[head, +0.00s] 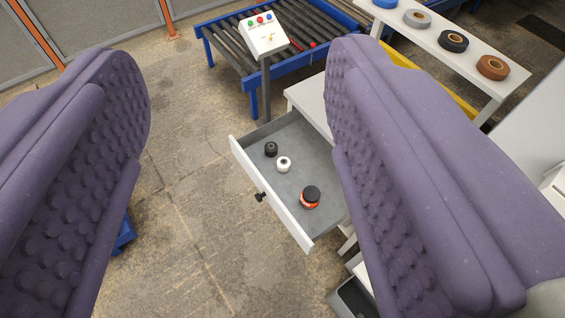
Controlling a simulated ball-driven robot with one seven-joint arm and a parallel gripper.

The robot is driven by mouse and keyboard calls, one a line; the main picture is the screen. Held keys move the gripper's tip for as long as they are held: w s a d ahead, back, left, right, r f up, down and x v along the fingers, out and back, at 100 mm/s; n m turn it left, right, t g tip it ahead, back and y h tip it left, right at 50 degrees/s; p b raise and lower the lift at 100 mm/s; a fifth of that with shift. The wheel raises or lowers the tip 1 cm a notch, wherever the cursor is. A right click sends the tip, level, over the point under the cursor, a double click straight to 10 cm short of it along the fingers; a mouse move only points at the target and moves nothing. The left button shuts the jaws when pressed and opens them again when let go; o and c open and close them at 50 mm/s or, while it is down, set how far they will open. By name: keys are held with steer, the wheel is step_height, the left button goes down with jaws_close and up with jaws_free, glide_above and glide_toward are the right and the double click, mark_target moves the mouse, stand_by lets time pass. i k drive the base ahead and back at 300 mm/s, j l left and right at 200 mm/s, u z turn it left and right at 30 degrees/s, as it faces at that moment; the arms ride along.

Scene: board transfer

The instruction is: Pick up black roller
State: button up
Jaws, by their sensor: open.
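A small black roller (271,149) lies in an open grey drawer (262,133) with a white front, near the drawer's far left corner. A small white roller (284,164) lies just beside it. My gripper (240,165) is open, with its two purple padded fingers large at the left and right of the view. The drawer and the black roller show in the gap between the fingers, well beyond them. Nothing is between the pads. The right finger hides part of the drawer's cabinet.
An orange jar with a black lid (311,197) is in the drawer's front part. Tape rolls, including a black one (453,41), sit on a white shelf (490,93). A blue-framed roller conveyor (225,50) and control box (263,35) stand behind. Floor (190,180) left of the drawer is clear.

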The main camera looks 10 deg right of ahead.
mark_target(271, 147)
steer(key=z, duration=0.45)
steer(key=i+j+z, duration=0.6)
steer(key=j, duration=0.2)
steer(key=i+j+z, duration=0.25)
steer(key=j, duration=0.2)
steer(key=i+j, duration=0.15)
steer(key=j, duration=0.15)
steer(key=i+j, duration=0.1)
steer(key=j, duration=0.25)
steer(key=i+j, duration=0.15)
steer(key=j, duration=0.15)
steer(key=i+j+z, duration=0.1)
steer(key=j, duration=0.25)
steer(key=i+j, duration=0.15)
steer(key=j, duration=0.15)
